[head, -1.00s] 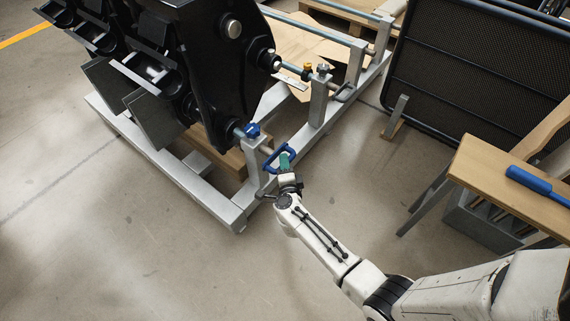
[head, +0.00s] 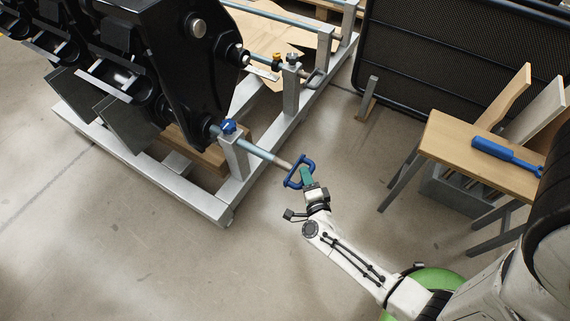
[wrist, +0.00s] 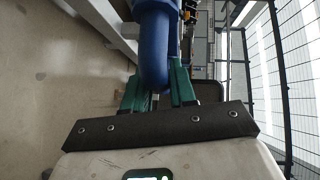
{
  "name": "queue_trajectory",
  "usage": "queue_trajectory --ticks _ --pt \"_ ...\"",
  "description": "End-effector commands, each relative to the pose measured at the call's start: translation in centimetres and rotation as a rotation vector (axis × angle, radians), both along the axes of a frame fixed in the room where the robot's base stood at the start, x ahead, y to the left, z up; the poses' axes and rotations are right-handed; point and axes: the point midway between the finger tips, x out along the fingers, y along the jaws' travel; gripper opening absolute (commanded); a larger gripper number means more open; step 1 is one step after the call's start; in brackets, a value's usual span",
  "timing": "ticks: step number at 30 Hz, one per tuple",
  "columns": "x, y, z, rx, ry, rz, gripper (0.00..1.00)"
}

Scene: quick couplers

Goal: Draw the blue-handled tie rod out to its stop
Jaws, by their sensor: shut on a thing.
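The tie rod (head: 262,152) is a grey bar that passes through a post of the metal frame. A length of it stands out from the post towards me. Its blue D-shaped handle (head: 293,181) is at the outer end, and it fills the top middle of the wrist view (wrist: 154,60). My gripper (head: 305,176) has green fingers and is shut on the handle's near bar. A blue knob (head: 229,126) sits on top of the post. The rod's inner end, by the black coupler (head: 190,80), is hard to make out.
A wooden bench (head: 450,150) with a blue tool (head: 505,152) stands at right. A dark mesh panel (head: 450,60) stands behind.

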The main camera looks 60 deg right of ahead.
Motion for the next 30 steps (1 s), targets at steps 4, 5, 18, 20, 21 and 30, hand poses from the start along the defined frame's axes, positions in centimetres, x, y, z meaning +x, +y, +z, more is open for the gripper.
queue_trajectory --ticks 4,5,18,20,21,30 --pt "-3.5 0.0 -0.2 0.001 0.004 0.000 0.00" --pt "-4.0 0.0 -0.2 0.001 0.003 0.001 0.00" --pt "-6.9 -0.2 -0.1 0.001 0.002 0.000 0.00" --pt "-6.9 -0.2 -0.1 0.001 0.002 0.000 0.00" --pt "-7.0 -0.2 -0.1 0.000 0.004 -0.001 0.00" --pt "-6.9 -0.2 -0.1 0.000 0.004 -0.002 0.43"
